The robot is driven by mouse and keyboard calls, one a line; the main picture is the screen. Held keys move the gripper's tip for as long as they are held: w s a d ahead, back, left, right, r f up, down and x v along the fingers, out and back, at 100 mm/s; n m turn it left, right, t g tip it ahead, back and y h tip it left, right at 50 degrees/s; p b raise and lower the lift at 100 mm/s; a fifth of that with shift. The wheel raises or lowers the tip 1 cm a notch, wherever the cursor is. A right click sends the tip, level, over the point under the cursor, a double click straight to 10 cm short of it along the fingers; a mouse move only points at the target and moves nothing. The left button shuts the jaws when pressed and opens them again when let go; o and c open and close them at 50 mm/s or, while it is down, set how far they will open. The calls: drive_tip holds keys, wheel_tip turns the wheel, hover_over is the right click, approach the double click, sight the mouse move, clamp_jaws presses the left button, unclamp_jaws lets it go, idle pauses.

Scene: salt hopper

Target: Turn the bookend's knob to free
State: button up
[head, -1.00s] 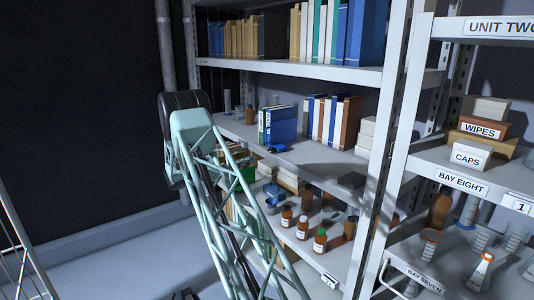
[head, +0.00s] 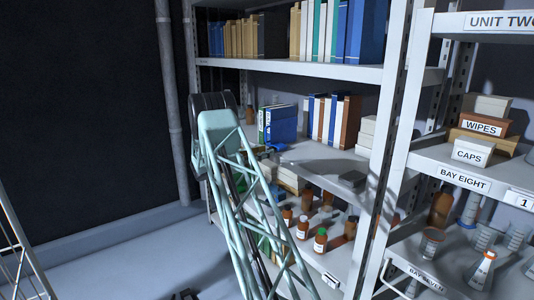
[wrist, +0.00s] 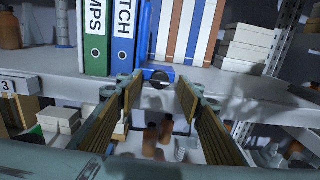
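The blue bookend (wrist: 143,42) stands upright on the middle shelf, just right of a blue binder (wrist: 124,45). Its base reaches the shelf's front edge and carries a dark round knob (wrist: 160,77). In the head view the blue base (head: 277,147) shows in front of the binders, partly behind my arm. My gripper (wrist: 158,92) is open and empty in the wrist view. Its tan-padded fingers stand left and right of the knob in the picture, with the knob seen between the tips. Whether they touch it I cannot tell.
A green binder (wrist: 95,40) stands left of the blue one. Brown and white books (wrist: 185,32) and white boxes (wrist: 243,45) stand to the right. Several bottles (head: 302,228) are on the shelf below. The shelf top right of the knob is mostly clear.

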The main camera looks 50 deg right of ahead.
drive_tip(key=shift+x, duration=0.8)
drive_tip(key=c, duration=0.8)
drive_tip(key=shift+r+n+p, duration=0.1)
drive_tip(key=shift+n+p, duration=0.3)
drive_tip(key=shift+p, duration=0.15)
drive_tip(key=shift+c, duration=0.2)
drive_tip(key=shift+w+n+p, duration=0.15)
drive_tip(key=shift+n+p, duration=6.4)
drive_tip(key=shift+n, duration=2.05)
